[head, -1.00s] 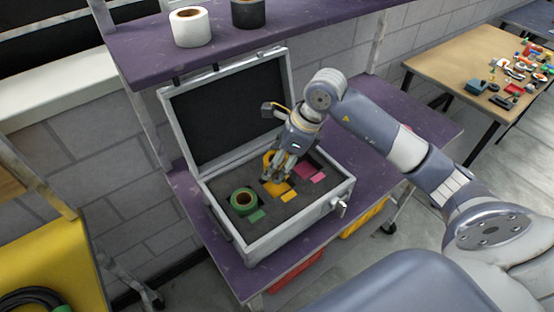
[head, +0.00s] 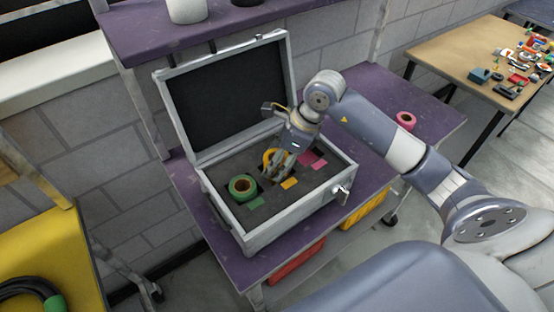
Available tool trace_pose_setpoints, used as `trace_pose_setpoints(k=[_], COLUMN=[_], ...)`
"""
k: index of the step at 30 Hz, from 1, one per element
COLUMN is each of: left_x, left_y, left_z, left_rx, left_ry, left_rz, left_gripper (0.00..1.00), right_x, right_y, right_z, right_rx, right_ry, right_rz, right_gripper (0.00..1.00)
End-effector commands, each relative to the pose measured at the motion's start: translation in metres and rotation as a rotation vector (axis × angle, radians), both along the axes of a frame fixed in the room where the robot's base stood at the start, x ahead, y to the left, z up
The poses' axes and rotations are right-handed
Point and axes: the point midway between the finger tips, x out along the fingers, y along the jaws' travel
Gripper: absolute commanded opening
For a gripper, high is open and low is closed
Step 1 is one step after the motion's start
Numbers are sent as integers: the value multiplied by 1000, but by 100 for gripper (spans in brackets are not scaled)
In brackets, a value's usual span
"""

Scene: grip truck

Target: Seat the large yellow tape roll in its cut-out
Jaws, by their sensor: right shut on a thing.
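The yellow tape roll (head: 267,158) shows as a curved yellow edge at the fingers of my right gripper (head: 275,170). The gripper is shut on it, inside the open grey case (head: 296,222), low over the dark foam (head: 233,211). The fingers hide much of the roll and the foam under it. I cannot tell whether the roll touches the foam or how far it is in a cut-out. A small yellow patch (head: 289,184) lies just right of and in front of the fingers. My left gripper is not in view.
A green tape roll (head: 242,187) sits in the foam left of the gripper, with a green patch (head: 256,203) beside it. Pink patches (head: 308,159) lie to the right. The raised lid (head: 225,97) stands behind. A pink roll (head: 405,121) lies on the purple bench (head: 440,118).

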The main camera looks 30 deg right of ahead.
Motion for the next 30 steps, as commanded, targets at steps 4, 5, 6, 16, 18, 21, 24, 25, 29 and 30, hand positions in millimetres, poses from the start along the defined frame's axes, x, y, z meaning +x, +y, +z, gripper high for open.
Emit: trace_pose_setpoints(k=[4,5,6,16,18,21,24,25,29,30], left_x=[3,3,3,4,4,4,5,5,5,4], left_y=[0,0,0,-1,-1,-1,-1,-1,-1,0], left_z=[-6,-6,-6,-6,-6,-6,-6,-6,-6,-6], left_rx=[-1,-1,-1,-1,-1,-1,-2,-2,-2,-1], left_ry=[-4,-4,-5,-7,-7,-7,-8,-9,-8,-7], left_rz=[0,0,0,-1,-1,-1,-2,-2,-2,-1], left_gripper=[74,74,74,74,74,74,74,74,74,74], right_x=[-1,-2,-2,-4,-4,-4,-4,-4,-3,-3], right_y=[0,0,0,0,-1,-1,-2,-2,-2,-2], right_z=[-9,-9,-10,-13,-14,-13,-12,-12,-12,-11], right_rx=[-3,-3,-3,-5,-6,-7,-8,-7,-7,-7], right_ry=[8,9,10,21,22,20,19,18,17,15], right_rz=[0,0,0,1,1,0,-1,-1,-2,-1], right_gripper=[24,24,24,68,74,74,74,74,74,74])
